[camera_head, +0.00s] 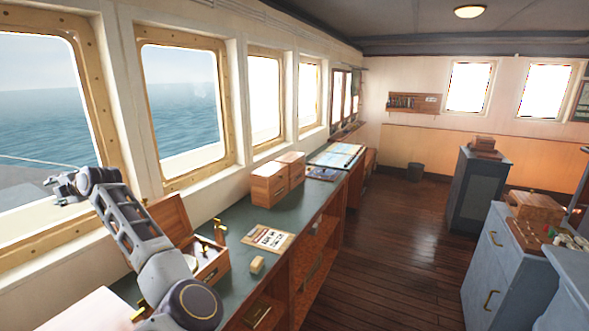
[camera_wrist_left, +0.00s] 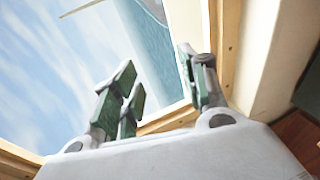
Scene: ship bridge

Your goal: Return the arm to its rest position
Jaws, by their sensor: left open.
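My left arm comes up from the bottom left in the head view and is raised over the counter. My left gripper (camera_head: 62,184) is at its far end, in front of the leftmost window, well above the counter top. In the left wrist view the fingers of my left gripper (camera_wrist_left: 158,90) are spread apart with nothing between them. Window frame, sky and sea show behind them. My right arm and gripper are not in view.
The green-topped counter (camera_head: 235,245) holds an open wooden box (camera_head: 212,268), a sign card (camera_head: 268,238), a small block (camera_head: 257,265) and wooden boxes (camera_head: 270,187). Windows line the left wall close to the arm. Grey cabinets (camera_head: 495,265) stand right; the floor (camera_head: 390,250) between is clear.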

